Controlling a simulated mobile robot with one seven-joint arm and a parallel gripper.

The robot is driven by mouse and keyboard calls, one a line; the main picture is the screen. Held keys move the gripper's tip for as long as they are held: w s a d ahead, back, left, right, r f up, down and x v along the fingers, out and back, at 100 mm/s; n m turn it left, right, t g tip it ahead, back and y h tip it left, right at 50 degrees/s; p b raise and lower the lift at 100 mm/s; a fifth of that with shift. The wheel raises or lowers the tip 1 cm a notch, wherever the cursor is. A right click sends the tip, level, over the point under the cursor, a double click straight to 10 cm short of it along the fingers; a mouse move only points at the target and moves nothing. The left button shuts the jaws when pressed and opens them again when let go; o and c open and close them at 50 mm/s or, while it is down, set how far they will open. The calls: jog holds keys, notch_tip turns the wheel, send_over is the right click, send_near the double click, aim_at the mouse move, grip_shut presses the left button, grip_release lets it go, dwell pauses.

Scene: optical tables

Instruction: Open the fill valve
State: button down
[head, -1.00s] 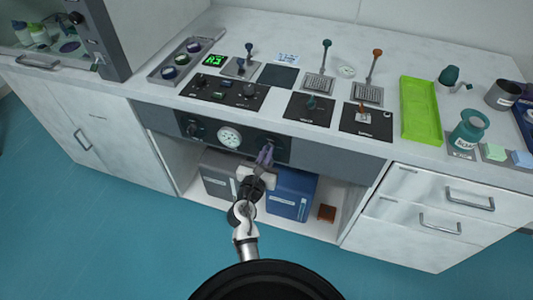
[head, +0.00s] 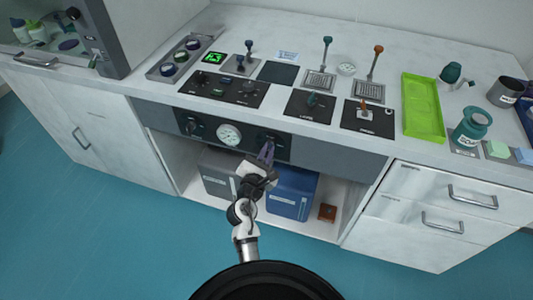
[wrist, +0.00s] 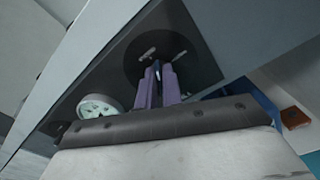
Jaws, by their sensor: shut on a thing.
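A black panel (head: 210,123) on the counter's front carries a left valve knob (head: 191,127), a round white gauge (head: 229,135) and a right valve handle at my gripper. The labels are too small to read, so I cannot tell which is the fill valve. My gripper (head: 267,148) reaches up to the right valve handle, and its purple fingers are shut on it. In the wrist view, the fingers (wrist: 157,80) meet the handle at a dark round disc (wrist: 165,40). Short grey ends of the handle show beside the fingertips, which hide its middle. The gauge (wrist: 98,107) is left of them.
Below the panel, an open bay holds a grey box (head: 218,172), a blue box (head: 291,192) and a small brown block (head: 327,212). Drawers with handles (head: 472,197) are at the right. The countertop above holds levers and a green tray (head: 424,108).

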jog(key=shift+d+f+m+b, duration=0.1)
jog(key=shift+m+b, duration=1.6)
jog(key=shift+m, duration=1.45)
jog(key=shift+d+m+b, duration=0.1)
jog(key=shift+m+b, duration=1.6)
jog(key=shift+m, duration=1.45)
jog(key=c, duration=1.6)
grip_release()
jog(key=shift+o, duration=0.2)
jog(key=shift+s+a+f, duration=0.1)
jog(key=shift+s, duration=0.05)
